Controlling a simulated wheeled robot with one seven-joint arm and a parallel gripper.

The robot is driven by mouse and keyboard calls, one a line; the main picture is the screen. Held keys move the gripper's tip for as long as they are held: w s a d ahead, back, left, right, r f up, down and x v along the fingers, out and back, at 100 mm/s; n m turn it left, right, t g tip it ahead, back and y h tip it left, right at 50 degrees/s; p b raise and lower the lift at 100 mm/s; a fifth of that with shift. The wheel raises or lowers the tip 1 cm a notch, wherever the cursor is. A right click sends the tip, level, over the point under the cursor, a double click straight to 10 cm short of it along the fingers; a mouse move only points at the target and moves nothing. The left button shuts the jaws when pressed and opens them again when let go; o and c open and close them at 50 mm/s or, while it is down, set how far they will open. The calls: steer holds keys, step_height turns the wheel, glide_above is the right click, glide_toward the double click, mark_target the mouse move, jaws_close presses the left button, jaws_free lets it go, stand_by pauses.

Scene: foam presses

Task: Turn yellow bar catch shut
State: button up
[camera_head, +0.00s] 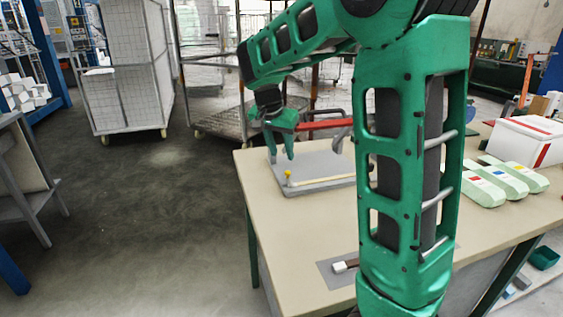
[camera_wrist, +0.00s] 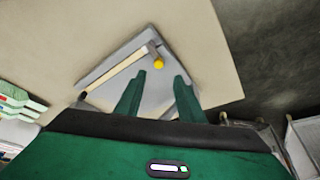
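The foam press has a grey base plate (camera_head: 322,167) lying on the table; the plate also shows in the wrist view (camera_wrist: 109,68). A cream bar lies along one edge of the plate (camera_wrist: 115,71). The catch's yellow knob (camera_wrist: 158,63) is at the bar's end, by a small grey-brown piece; in the head view the yellow knob (camera_head: 288,173) is near the plate's left front corner. My gripper (camera_head: 281,156) points down above that corner. In the wrist view my gripper (camera_wrist: 160,75) has its two fingers apart, empty, with the knob showing just beyond and between the tips.
A red bar (camera_head: 325,124) with grey handles is behind my gripper. Green-white cartons (camera_head: 510,178) and a white-red box (camera_head: 525,139) stand at the right. My arm hides the table's middle.

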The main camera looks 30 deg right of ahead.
steer(key=shift+v, duration=1.2)
steer(key=s+d+f+n+g+y, duration=0.1)
steer(key=s+d+f+n+y, duration=0.15)
steer(key=s, duration=1.55)
steer(key=s+a+f+n, duration=0.1)
steer(key=s+f, duration=0.1)
steer(key=s, duration=0.3)
steer(key=s+a+f+n+y, duration=0.1)
steer(key=s+f, duration=0.1)
steer(key=s, duration=0.4)
steer(key=s+a+f+n+g, duration=0.1)
steer(key=s, duration=0.4)
steer(key=shift+s+a+f+y, duration=0.15)
steer(key=shift+s+f+y, duration=0.1)
steer(key=shift+f, duration=0.15)
